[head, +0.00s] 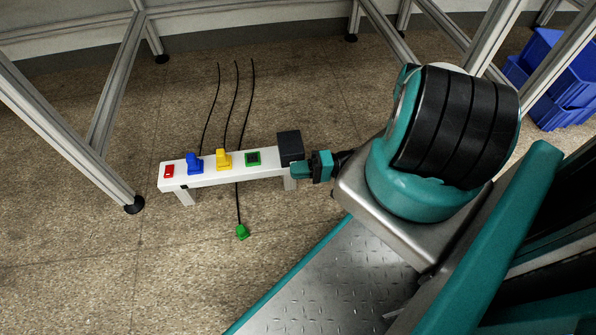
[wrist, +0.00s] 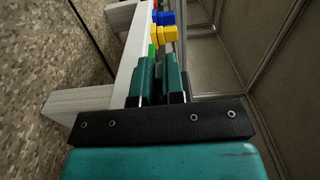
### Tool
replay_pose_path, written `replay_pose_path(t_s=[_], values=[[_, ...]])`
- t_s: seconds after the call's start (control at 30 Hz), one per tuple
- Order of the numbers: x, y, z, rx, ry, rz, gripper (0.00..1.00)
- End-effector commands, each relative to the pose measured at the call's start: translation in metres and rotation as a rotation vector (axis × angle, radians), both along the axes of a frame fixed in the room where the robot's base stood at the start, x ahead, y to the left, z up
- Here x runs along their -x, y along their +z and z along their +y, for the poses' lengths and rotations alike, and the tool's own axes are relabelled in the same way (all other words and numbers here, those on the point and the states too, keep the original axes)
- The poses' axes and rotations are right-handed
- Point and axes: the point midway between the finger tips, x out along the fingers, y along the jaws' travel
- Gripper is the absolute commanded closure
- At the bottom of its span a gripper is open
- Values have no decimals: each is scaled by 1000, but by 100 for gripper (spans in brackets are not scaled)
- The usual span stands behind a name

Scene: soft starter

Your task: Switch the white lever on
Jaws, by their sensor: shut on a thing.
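The white bar-shaped stand (head: 215,181) is on the floor, and its black box (head: 290,147) is at the right end. My gripper (head: 299,170) is at that end, low beside the black box. In the wrist view my gripper's two teal fingers (wrist: 164,75) lie close together beside the white bar (wrist: 128,62). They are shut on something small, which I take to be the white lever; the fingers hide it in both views. Its position cannot be seen.
The stand carries a red switch (head: 168,171), a blue plug (head: 194,164), a yellow plug (head: 223,160) and a green socket (head: 253,158). A green plug (head: 242,232) lies on the floor on a cable. Metal frame legs and blue crates (head: 552,85) stand around; the floor in front is clear.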

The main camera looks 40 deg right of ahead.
Motion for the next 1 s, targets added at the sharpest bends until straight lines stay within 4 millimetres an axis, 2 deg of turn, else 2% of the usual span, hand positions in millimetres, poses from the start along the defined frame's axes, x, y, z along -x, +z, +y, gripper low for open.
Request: replay_pose_path(t_s=[0.5,1.0], values=[[-2,11,-3,-174,-4,264,100],[-3,13,-4,-206,-6,310,100]])
